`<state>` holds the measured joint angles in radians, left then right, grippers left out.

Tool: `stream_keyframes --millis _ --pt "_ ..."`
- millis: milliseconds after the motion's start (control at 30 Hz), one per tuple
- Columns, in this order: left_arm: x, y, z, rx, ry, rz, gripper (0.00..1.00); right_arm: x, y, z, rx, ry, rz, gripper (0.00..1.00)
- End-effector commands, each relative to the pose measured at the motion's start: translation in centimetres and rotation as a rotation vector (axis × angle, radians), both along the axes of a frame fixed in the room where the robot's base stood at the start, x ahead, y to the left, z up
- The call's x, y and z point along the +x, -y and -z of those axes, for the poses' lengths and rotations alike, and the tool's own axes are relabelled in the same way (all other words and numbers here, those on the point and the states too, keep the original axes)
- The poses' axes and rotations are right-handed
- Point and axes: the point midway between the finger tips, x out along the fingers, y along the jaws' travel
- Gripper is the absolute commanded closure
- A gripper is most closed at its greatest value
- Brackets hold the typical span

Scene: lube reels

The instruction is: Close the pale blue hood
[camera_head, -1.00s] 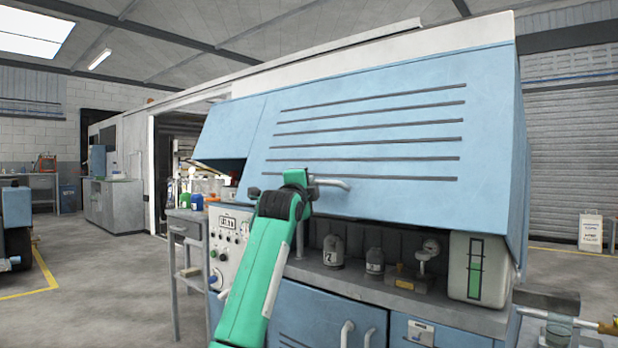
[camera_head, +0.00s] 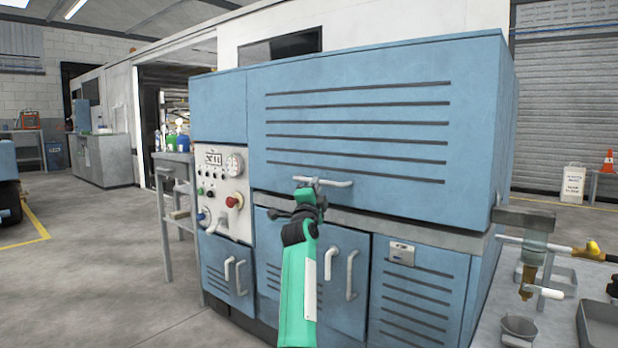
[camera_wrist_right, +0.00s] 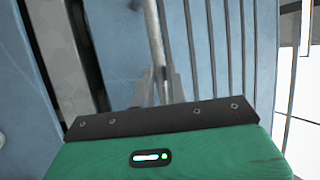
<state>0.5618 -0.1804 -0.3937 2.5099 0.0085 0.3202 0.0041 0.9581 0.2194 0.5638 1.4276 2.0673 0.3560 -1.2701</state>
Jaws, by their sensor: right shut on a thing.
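The pale blue hood (camera_head: 355,115) with dark slots is down over the front of the machine. Its lower edge lies near the grey counter edge (camera_head: 375,225), and the bottles behind it are hidden. My right gripper (camera_head: 308,188) is shut on the hood's light bar handle (camera_head: 335,183) at its left part. In the right wrist view the handle (camera_wrist_right: 154,40) runs up between my fingers (camera_wrist_right: 158,88), with the slotted hood panel behind. My left gripper is not in view.
A control panel (camera_head: 222,190) with knobs and a red button is left of the hood. Cabinet doors (camera_head: 335,300) with handles are below. A bench (camera_head: 540,325) with a tray and a cup stands at the right. Open floor (camera_head: 100,265) lies left.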

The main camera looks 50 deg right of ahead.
Motion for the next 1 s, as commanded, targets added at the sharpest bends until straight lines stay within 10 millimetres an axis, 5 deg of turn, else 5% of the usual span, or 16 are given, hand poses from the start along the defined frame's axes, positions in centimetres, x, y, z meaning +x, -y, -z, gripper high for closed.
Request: stream_keyframes --millis 600,633,733,1000 --pt "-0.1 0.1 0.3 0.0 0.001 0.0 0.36 0.1 1.4 2.1 0.013 -0.005 0.003 1.0" --pt "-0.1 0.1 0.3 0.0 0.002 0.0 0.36 0.1 1.4 2.2 0.013 -0.005 0.003 0.82" --pt "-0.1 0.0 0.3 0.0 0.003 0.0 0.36 0.1 1.4 2.1 0.011 -0.006 0.004 0.64" --pt "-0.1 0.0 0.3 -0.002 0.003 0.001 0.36 0.1 1.3 1.9 0.008 -0.003 0.003 0.64"
